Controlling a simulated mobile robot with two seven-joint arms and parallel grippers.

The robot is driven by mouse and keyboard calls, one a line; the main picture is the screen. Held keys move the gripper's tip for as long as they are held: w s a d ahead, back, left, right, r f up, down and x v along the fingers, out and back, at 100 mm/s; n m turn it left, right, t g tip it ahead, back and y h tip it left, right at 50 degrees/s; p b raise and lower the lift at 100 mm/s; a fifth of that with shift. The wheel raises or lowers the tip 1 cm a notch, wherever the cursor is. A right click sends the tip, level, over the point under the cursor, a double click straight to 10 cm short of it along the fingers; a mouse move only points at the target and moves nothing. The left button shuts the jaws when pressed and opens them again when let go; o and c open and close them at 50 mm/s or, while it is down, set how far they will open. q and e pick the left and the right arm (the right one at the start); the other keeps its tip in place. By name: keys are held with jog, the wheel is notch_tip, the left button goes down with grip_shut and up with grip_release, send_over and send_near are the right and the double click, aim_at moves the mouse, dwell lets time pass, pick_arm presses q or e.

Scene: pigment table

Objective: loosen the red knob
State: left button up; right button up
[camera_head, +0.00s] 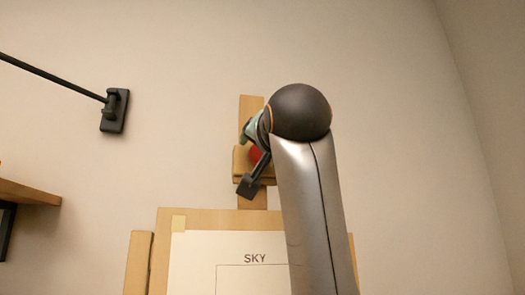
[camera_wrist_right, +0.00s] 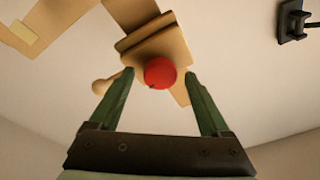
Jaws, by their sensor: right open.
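The red knob (camera_wrist_right: 160,72) is round and sits on a wooden block (camera_wrist_right: 150,42) of the easel. In the head view, only part of the knob (camera_head: 256,154) shows; my right arm and hand partly hide it. My right gripper (camera_wrist_right: 158,77) has two green fingers, which are open. In the right wrist view, the knob appears between the fingertips, with a gap on each side. I cannot tell how far the tips reach along it. My left gripper is not in view.
A board (camera_head: 195,218) with a sheet of paper (camera_head: 200,265) marked "SKY" is below the knob. A black wall bracket with a rod (camera_head: 115,110) is at upper left. A wooden shelf (camera_head: 28,193) juts in at left. The wall at right is bare.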

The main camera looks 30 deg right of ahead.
jog(key=b+v, duration=0.4)
jog(key=v, duration=0.8)
jog(key=shift+s, duration=0.25)
jog(key=shift+f, duration=0.15)
